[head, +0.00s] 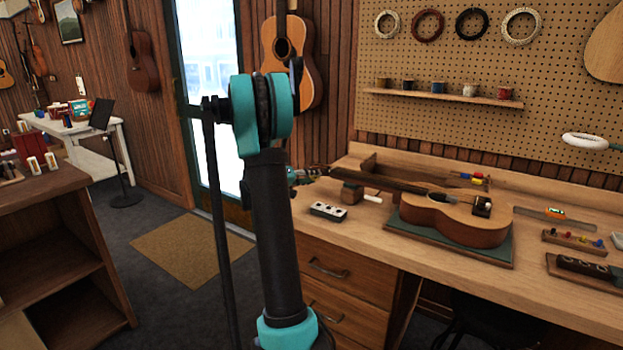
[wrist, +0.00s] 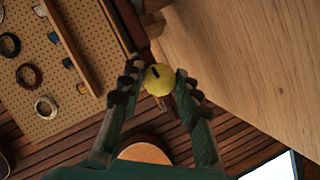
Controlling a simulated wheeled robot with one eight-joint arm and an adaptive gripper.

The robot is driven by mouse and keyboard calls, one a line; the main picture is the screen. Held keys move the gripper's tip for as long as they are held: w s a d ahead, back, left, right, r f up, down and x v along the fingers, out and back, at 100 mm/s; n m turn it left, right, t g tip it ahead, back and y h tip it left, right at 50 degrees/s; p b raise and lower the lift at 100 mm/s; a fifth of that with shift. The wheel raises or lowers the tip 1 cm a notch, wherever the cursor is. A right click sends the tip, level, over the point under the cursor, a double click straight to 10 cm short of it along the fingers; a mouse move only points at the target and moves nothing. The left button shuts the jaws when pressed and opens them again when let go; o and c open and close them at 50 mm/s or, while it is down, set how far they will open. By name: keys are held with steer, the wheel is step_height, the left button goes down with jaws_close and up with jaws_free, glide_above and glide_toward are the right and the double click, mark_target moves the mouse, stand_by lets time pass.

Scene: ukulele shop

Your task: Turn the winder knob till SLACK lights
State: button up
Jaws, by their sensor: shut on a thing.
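In the wrist view the round yellow winder knob (wrist: 158,86) with a dark mark on its face sits between the fingertips of my gripper (wrist: 159,77). The gripper is shut on it from both sides. In the head view a ukulele (head: 452,218) lies on a green mat on the workbench, neck pointing left. My arm stands in front of the headstock end and hides the knob. A small white box (head: 328,211) with dark round spots lies on the bench left of the ukulele; I cannot read a SLACK label or see a lit lamp.
The wooden workbench (head: 540,196) also carries an orange tuner-like tool (head: 552,214), a rack of coloured pegs (head: 573,241) and a dark block at the right. A pegboard (head: 450,75) with string coils stands behind. A wooden cabinet (head: 60,235) stands at the left; floor lies between.

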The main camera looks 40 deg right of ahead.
steer(key=n+h, duration=0.1)
steer(key=n, duration=0.1)
steer(key=n+g+h, duration=0.1)
steer(key=n, duration=0.2)
steer(key=shift+w+f, duration=0.1)
steer(key=shift+f, duration=0.05)
steer(key=n+h, duration=0.1)
steer(key=n, duration=0.2)
steer(key=n+h, duration=0.1)
steer(key=n, duration=0.2)
steer(key=shift+n+t+h, duration=0.3)
stand_by(0.4)
steer(key=o, duration=0.9)
steer(key=shift+a, duration=0.1)
steer(key=a, duration=0.4)
steer(key=a+f, duration=0.1)
steer(key=a, duration=0.2)
steer(key=a+f, duration=0.1)
steer(key=a, duration=0.3)
steer(key=shift+s+a+f, duration=0.15)
steer(key=shift+s+a, duration=0.15)
steer(key=shift+a, duration=0.05)
steer(key=shift+a, duration=0.1)
